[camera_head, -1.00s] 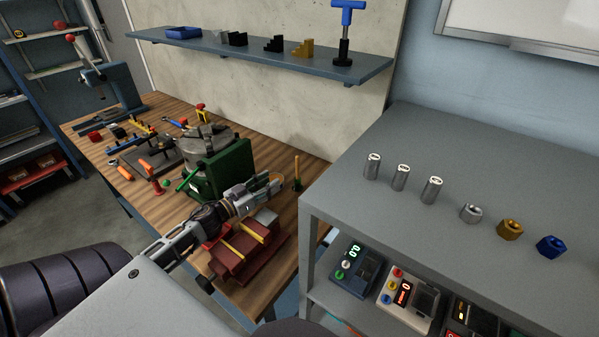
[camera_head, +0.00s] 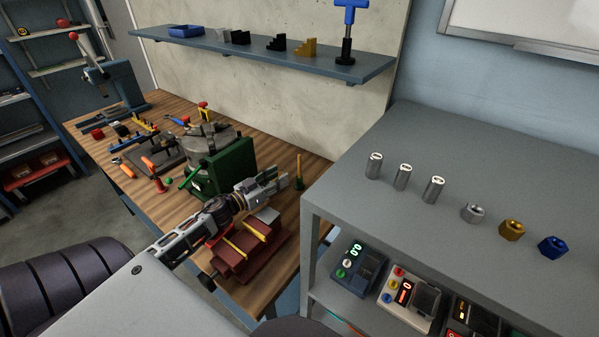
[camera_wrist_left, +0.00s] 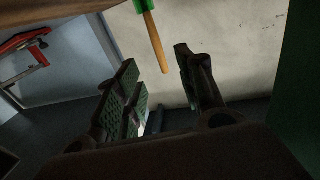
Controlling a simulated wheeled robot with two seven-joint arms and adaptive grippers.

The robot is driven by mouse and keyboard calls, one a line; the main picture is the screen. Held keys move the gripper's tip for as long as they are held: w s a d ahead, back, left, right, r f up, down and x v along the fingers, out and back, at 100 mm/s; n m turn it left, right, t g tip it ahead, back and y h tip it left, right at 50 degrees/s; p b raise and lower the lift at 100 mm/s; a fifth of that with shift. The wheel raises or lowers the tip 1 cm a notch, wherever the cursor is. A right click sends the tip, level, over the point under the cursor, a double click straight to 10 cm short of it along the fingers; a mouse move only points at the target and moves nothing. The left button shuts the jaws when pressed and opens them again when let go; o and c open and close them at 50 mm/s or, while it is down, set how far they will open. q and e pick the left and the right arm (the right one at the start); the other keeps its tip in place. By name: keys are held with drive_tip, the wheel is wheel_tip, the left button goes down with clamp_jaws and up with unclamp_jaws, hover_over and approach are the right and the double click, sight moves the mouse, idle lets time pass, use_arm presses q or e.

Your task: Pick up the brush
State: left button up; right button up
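The brush (camera_head: 298,172) stands upright near the right edge of the wooden bench, with a tan handle and a green lower end. My left gripper (camera_head: 284,182) is just left of the brush in the head view, apart from it. In the left wrist view the brush (camera_wrist_left: 153,37) shows its tan handle reaching down toward the gap between the fingers of my left gripper (camera_wrist_left: 160,85). Those fingers are spread apart with nothing between them. My right gripper is not in view.
A red vise (camera_head: 240,262) with yellow strips lies below my left arm. A green rotary fixture (camera_head: 222,170) stands behind it. A grey cart (camera_head: 420,170) with metal cylinders and nuts is to the right. A blue shelf (camera_head: 300,62) hangs above the bench.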

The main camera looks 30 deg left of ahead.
sight(300, 177)
use_arm(q)
drive_tip(key=shift+x, duration=2.8)
drive_tip(key=shift+d, duration=0.1)
drive_tip(key=shift+p+x, duration=0.5)
drive_tip(key=shift+x, duration=2.05)
drive_tip(key=shift+r, duration=0.1)
clamp_jaws()
